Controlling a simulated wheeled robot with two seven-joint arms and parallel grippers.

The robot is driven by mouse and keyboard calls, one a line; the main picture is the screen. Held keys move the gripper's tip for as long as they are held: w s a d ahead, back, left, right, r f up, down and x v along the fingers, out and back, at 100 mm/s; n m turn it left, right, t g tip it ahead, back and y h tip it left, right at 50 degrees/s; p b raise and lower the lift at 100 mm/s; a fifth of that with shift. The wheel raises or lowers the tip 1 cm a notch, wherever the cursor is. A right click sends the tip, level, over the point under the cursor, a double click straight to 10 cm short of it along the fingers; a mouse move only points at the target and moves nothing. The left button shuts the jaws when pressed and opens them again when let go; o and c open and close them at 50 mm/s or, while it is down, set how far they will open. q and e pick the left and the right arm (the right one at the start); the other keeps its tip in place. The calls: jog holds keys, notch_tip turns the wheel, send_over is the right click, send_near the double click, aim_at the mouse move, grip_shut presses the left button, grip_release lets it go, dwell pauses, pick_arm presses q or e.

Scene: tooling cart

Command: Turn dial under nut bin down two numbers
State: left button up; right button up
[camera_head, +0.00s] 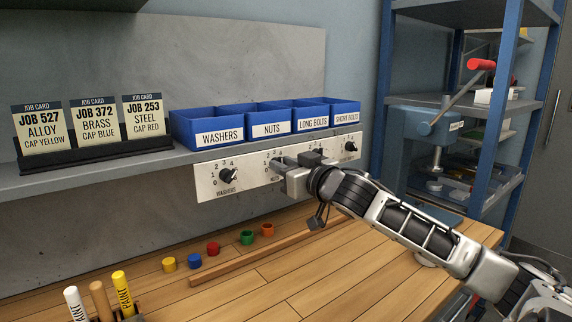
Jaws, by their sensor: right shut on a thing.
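The blue nut bin (270,122), labelled NUTS, stands on the shelf between the washers bin (208,128) and the long bolts bin (313,117). Below it is the white dial panel (258,177) with numbered black dials. My right gripper (277,166) reaches in from the right and is shut on the dial under the nut bin. The gripper hides most of that dial, so its pointer cannot be read. The washers dial (228,175) is in plain view at the left of the panel. My left gripper is not in view.
Job cards (95,125) stand in a black holder on the shelf. Several coloured caps (212,249) lie on the wooden bench (300,275) behind a wooden strip (250,262). Paint markers (123,293) stand at the front left. A blue press (425,125) is at the right.

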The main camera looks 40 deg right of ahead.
pick_arm(q)
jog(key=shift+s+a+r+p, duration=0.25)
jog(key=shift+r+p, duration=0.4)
jog(key=shift+p, duration=0.8)
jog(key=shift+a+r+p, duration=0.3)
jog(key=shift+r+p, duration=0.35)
jog(key=shift+p, duration=0.8)
pick_arm(e)
jog(key=shift+a+f+n, duration=0.15)
jog(key=shift+n, duration=3.6)
jog(key=shift+a+f+n, duration=0.1)
jog(key=shift+a+n, duration=0.05)
jog(key=shift+n, duration=3.6)
jog(key=o, duration=1)
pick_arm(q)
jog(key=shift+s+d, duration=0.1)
